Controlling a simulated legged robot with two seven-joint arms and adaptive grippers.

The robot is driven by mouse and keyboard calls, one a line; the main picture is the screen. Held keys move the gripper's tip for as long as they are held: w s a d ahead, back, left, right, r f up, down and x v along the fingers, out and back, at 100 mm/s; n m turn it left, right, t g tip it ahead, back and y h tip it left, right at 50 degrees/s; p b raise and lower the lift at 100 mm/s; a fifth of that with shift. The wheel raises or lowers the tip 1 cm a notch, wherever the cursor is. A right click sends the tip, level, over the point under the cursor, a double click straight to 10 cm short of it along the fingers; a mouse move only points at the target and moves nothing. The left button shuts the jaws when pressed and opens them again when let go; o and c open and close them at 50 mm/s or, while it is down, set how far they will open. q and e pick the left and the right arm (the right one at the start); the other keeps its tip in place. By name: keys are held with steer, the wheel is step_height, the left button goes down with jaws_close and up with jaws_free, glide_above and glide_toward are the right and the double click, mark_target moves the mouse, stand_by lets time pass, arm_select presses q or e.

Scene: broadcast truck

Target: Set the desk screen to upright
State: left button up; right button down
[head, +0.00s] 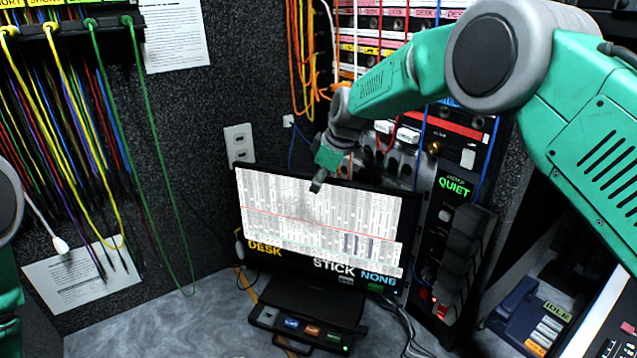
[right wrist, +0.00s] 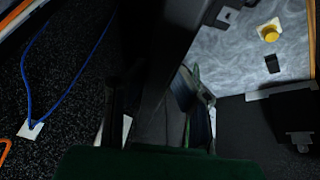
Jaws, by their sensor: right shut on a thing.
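The desk screen (head: 320,222) stands at the back of the desk, lit with a pale grid and a thin red line. The words DESK, STICK and NONE show along its lower part. I cannot tell whether it is fully upright or leans back. My right gripper (head: 318,186) reaches down at the top edge of the screen and is shut on it. In the right wrist view, the dark screen edge (right wrist: 166,60) runs between the fingers. Part of the top edge is hidden by the gripper. My left gripper is out of view; only part of my left arm shows.
A dark control box (head: 308,318) with coloured buttons sits before the screen. A rack with a QUIET sign (head: 455,187) stands close on the right. Coloured cables (head: 70,130) hang at the left. The desk's front left (head: 170,320) is clear.

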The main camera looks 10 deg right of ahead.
steer(key=shift+s+a, duration=0.1)
steer(key=shift+a, duration=0.1)
steer(key=c, duration=1.4)
jaws_free()
steer(key=shift+a, duration=0.2)
steer(key=shift+c, duration=0.2)
steer(key=shift+s+d+r, duration=0.1)
steer(key=shift+d+r, duration=0.1)
steer(key=shift+d, duration=0.25)
steer(key=v, duration=1.1)
steer(key=shift+a, duration=0.2)
